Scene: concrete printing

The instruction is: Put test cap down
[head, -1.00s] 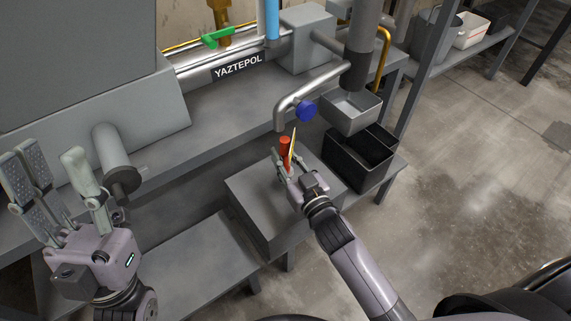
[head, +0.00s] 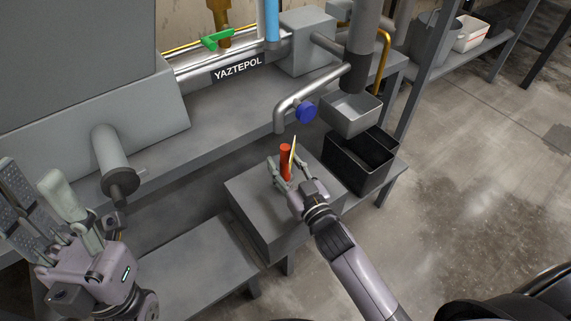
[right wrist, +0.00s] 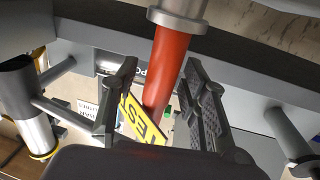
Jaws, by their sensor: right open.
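The test cap (head: 286,161) is a red cylinder with a yellow tag, upright over the top of a grey block (head: 244,197) in the head view. Its lower end is hidden by my gripper, so I cannot tell whether it touches the block. In the right wrist view the red cap (right wrist: 168,68) passes between the fingers, with a metal flanged end at the top and the yellow TEST tag (right wrist: 140,122) beside it. My right gripper (head: 284,172) is open around the cap. My left gripper (head: 40,188) is open and empty at the far left.
A black bin (head: 357,166) stands right of the block, below a grey metal tray (head: 350,116). A bent pipe with a blue knob (head: 306,112) hangs behind the cap. The lower bench (head: 190,270) left of the block is bare.

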